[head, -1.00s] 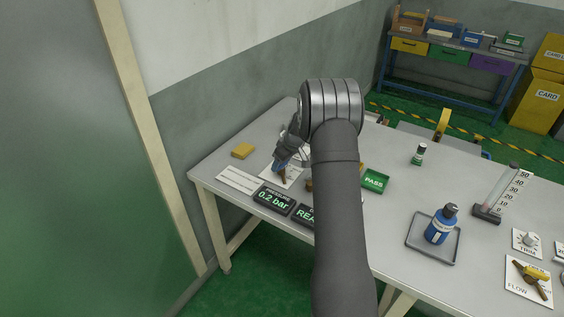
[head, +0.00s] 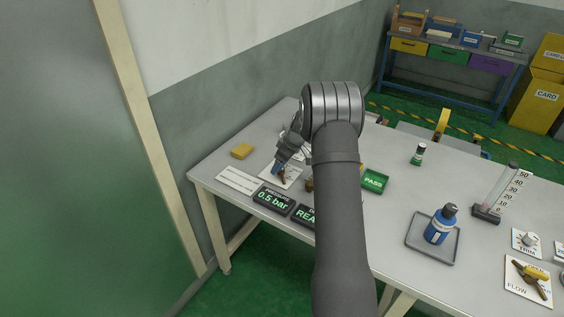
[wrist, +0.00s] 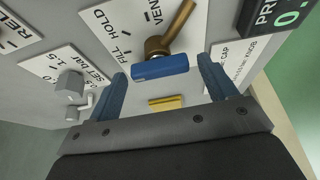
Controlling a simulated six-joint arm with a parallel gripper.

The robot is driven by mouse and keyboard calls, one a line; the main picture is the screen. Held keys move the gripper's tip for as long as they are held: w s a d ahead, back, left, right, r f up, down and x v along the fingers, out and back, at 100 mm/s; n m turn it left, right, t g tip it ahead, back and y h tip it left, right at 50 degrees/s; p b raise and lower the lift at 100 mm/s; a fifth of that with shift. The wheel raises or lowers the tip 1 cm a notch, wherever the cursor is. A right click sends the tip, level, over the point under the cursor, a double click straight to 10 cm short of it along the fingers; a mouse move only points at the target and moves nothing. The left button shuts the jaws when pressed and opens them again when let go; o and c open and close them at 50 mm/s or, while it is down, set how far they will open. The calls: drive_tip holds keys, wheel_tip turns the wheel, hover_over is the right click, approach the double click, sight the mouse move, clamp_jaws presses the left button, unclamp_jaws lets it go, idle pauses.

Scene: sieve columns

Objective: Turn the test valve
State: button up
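The test valve has a brass body (wrist: 158,44) and a blue handle (wrist: 160,69). It stands on a white plate (wrist: 122,40) marked FILL, HOLD and VENT. The blue handle is on the FILL side in the wrist view, but its exact pointing is unclear. My gripper (wrist: 168,80) is open, one blue finger on each side of the handle. Thin gaps seem to show, and I cannot tell whether either finger touches it. In the head view my gripper (head: 284,160) is low over the plate (head: 289,182). The pressure display (head: 274,199) reads 0.5 bar.
A grey SET BAR knob (wrist: 70,86) is close to my left finger in the wrist view. A second display (head: 304,217) and a green PASS tray (head: 376,181) are close on the right.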

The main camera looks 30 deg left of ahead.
drive_tip(key=shift+r, duration=0.1)
drive_tip(key=v, duration=1.7)
drive_tip(key=shift+d, duration=0.1)
drive_tip(key=x, duration=1.7)
